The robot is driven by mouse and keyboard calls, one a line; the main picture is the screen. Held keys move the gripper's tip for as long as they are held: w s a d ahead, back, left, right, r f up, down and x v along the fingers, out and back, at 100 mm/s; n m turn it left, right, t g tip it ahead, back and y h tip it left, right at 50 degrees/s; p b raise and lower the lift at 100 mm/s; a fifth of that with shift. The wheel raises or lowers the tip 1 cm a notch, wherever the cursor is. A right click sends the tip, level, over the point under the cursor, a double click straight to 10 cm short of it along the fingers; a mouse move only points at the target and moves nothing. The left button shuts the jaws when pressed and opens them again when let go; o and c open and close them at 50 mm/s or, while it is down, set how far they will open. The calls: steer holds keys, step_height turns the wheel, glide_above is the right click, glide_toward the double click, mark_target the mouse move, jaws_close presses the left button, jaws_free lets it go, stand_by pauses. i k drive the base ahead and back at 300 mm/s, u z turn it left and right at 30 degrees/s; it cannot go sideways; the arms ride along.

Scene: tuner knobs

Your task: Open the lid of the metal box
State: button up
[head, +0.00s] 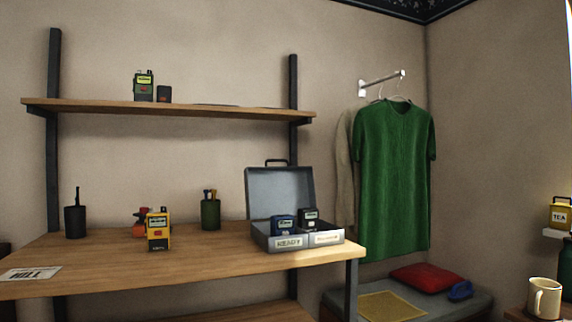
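The grey metal box (262,242) sits on the wooden desk (190,262) near its right end. Its lid (280,190) stands up, open, at the back of the box, with a dark handle (276,162) at the lid's top edge. Two small devices with little screens stand in the box: a blue one (283,226) at left and a black one (309,219) at right. The box front bears two pale labels; the left one seems to read READY. My gripper is not in view.
A yellow device (158,230) stands on the desk, with an orange-red item (139,222) partly hidden behind it. A shelf (220,108) hangs above. A green shirt (396,175) hangs at right.

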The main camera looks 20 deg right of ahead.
mark_target(276, 191)
steer(key=k, duration=0.95)
steer(key=z, duration=0.95)
steer(key=i, duration=1.45)
steer(key=u, duration=0.2)
